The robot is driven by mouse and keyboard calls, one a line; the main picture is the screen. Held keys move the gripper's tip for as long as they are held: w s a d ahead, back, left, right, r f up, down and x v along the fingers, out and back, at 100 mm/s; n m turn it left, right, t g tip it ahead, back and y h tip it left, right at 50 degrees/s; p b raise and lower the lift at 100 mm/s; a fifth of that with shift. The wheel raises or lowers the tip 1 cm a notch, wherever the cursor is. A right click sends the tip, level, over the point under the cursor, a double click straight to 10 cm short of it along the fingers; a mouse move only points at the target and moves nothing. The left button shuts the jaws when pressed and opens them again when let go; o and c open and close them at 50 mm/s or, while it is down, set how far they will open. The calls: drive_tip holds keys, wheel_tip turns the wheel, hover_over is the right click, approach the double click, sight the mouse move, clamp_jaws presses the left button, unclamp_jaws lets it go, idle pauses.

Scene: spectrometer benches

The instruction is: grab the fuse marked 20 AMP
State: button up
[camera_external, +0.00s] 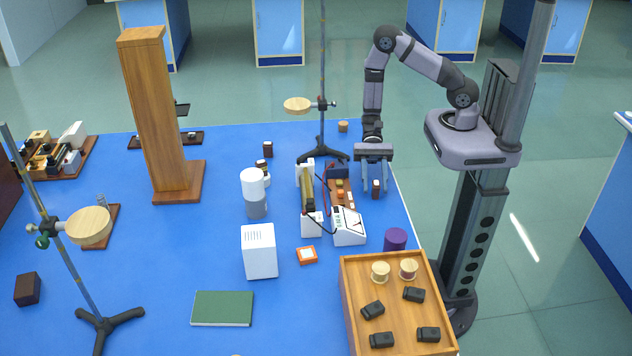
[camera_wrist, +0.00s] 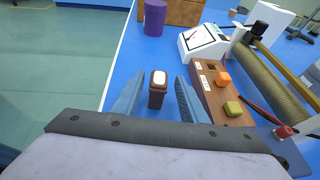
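A small dark brown block with a white top face (camera_wrist: 158,88) stands on the blue table. It also shows in the external view (camera_external: 376,188). No marking on it is readable, so I cannot tell whether it is the 20 AMP fuse. My gripper (camera_external: 375,184) points down over it with both fingers apart. In the wrist view the block sits between the fingers (camera_wrist: 158,97), with visible gaps on both sides. Similar small dark blocks stand farther left, one (camera_external: 268,149) near the stand; their markings are unreadable too.
Right beside my gripper is a wooden board (camera_wrist: 207,92) with an orange block (camera_wrist: 223,78) and an olive block (camera_wrist: 233,108). A white meter (camera_external: 348,227), a coil (camera_external: 307,190) and a purple cylinder (camera_external: 395,240) are near. A wooden tray (camera_external: 346,303) stands in front.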

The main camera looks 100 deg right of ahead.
sight(376, 190)
drive_tip(key=shift+p+x, duration=0.55)
drive_tip(key=shift+x, duration=1.55)
drive_tip(key=shift+s, duration=0.15)
clamp_jaws()
drive_tip(key=shift+r, duration=0.1)
wheel_tip(376, 190, up, 10)
drive_tip(key=shift+b, duration=0.35)
